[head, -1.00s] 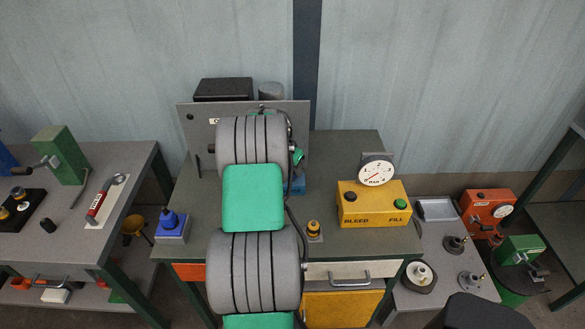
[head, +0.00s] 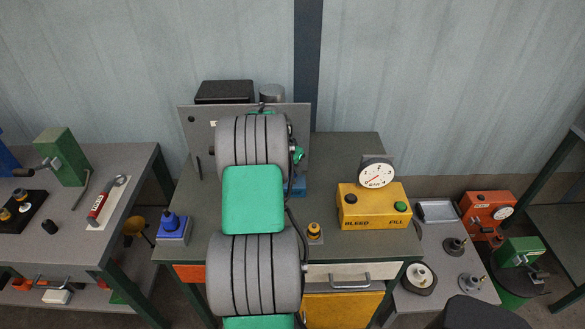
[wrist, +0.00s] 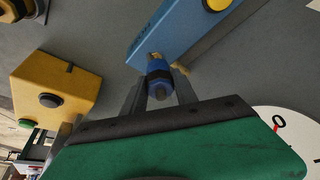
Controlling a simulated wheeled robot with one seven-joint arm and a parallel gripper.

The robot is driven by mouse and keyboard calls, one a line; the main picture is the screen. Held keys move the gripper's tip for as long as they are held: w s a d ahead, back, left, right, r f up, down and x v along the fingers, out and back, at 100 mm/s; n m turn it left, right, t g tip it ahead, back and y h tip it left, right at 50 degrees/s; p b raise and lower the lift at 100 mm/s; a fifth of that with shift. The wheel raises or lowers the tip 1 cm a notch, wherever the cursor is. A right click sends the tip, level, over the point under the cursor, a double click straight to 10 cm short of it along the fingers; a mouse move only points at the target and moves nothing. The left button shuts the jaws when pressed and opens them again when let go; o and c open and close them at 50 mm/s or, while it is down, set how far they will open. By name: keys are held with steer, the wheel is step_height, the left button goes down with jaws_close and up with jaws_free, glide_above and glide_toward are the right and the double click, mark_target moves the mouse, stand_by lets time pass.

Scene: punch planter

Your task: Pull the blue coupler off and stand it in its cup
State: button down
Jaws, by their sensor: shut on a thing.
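The blue coupler (wrist: 159,72) shows in the wrist view between the two grey fingers of my gripper (wrist: 158,85), which is shut on it. Its far end meets brass at the face of a blue block (wrist: 180,30); I cannot tell whether it is still seated on the fitting. In the head view my arm hides the gripper and coupler, and only a bit of the blue block (head: 298,187) shows. A blue-topped piece (head: 170,222) stands on a grey block at the bench's left front; I cannot tell whether a cup for the coupler is there.
The yellow bleed and fill box (head: 373,207) with a round gauge (head: 376,172) stands right of my arm. A small yellow and black piece (head: 314,231) stands by the bench's front edge. An upright grey panel (head: 195,125) stands behind. Bench surface left of my arm is partly clear.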

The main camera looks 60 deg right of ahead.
steer(key=shift+r+p, duration=0.7)
steer(key=shift+r, duration=1.05)
steer(key=shift+r, duration=0.1)
